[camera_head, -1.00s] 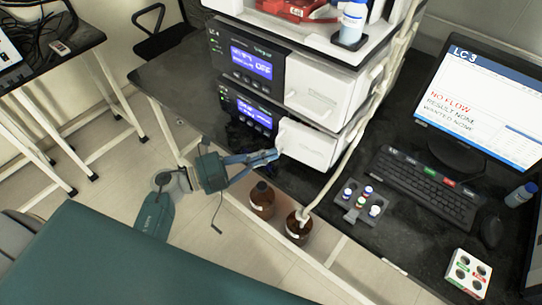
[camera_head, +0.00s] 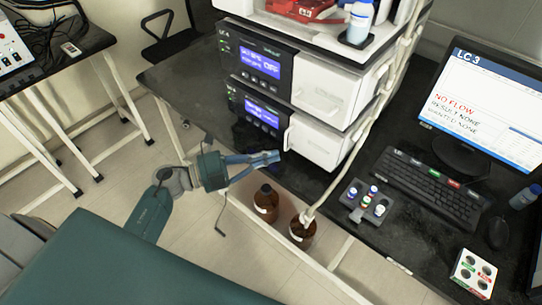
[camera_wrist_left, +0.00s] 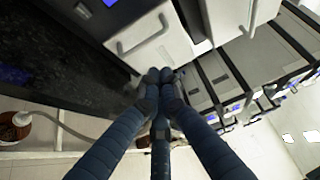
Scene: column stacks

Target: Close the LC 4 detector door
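The LC 4 stack (camera_head: 262,62) has two black-fronted modules with blue screens. The upper white door (camera_head: 325,88) looks flush. The lower white door (camera_head: 318,143) has a handle at its left edge and sits almost flush; I cannot tell if a thin gap is left. My left gripper (camera_head: 277,157) is in front of and just left of the lower door, apart from it in the head view. Its fingers meet at the tips with nothing between them. The wrist view shows the closed fingertips (camera_wrist_left: 160,80) below a white door front (camera_wrist_left: 150,38) with a handle. My right gripper is not in view.
Two brown bottles (camera_head: 265,203) stand low beside the bench, one with a tube. A vial rack (camera_head: 366,200), keyboard (camera_head: 430,188) and monitor (camera_head: 490,108) are on the bench at right. Floor is free around the left arm.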

